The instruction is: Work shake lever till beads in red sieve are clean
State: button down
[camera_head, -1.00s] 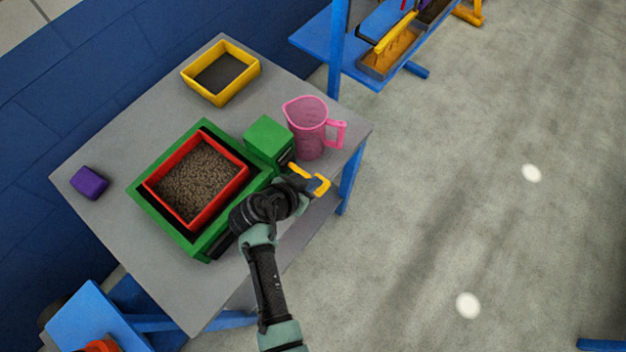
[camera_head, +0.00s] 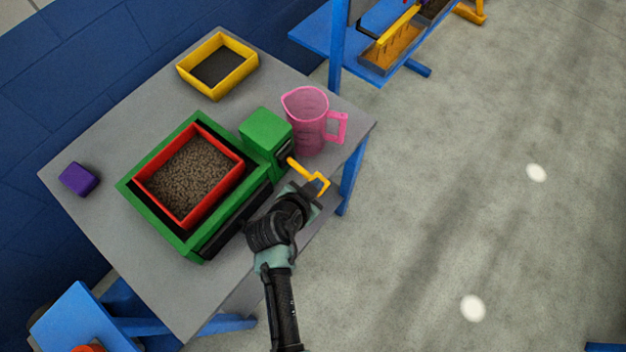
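The red sieve (camera_head: 233,166) sits inside the green shaker frame (camera_head: 128,187) on the grey table and is full of brown, grainy beads (camera_head: 188,175). A green box (camera_head: 265,130) stands at the frame's right corner. The yellow shake lever (camera_head: 302,168) sticks out from it toward the table's right edge and bends at its outer end. My gripper (camera_head: 318,189) is at that outer end, beside or touching it. Its fingers are small and dark here, so I cannot tell whether they are closed on the lever.
A pink measuring jug (camera_head: 307,115) stands close behind the lever. A yellow tray (camera_head: 185,77) with dark contents lies at the back, and a purple block (camera_head: 79,179) at the left. The grey table (camera_head: 90,215) is bare at front left. Open floor lies to the right.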

jog(key=shift+r+p, duration=0.65)
jog(key=shift+r, duration=0.25)
